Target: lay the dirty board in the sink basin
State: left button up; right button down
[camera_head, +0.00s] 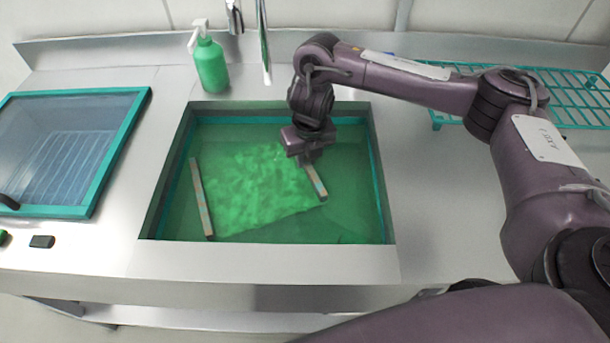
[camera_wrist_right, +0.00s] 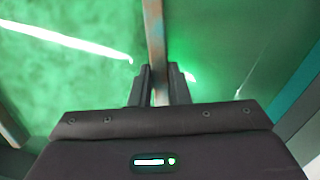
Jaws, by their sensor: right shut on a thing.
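The board (camera_head: 255,185) is a green mottled panel with a wooden strip along its left and right edges. It is inside the green sink basin (camera_head: 350,215), within the rim as seen from the head; whether it rests on the bottom I cannot tell. My right gripper (camera_head: 308,162) reaches down into the basin and is shut on the board's right strip. In the right wrist view the strip (camera_wrist_right: 154,40) runs between the two fingers (camera_wrist_right: 160,85). The fingers hide a small part of the strip. My left gripper is not in view.
A teal-framed glass panel (camera_head: 70,150) lies on the left. A teal wire rack (camera_head: 565,95) is at the back right. The steel counter right of the basin (camera_head: 440,200) is clear.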

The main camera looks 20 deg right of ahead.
notch_tip(320, 180, down, 5)
jog(key=shift+f+b, duration=0.15)
jog(key=shift+b, duration=0.8)
jog(key=shift+w+f, duration=0.1)
jog(key=shift+f, duration=0.05)
jog(key=shift+f, duration=0.1)
jog(key=c, duration=1.4)
grip_release()
jog(key=shift+o, duration=0.2)
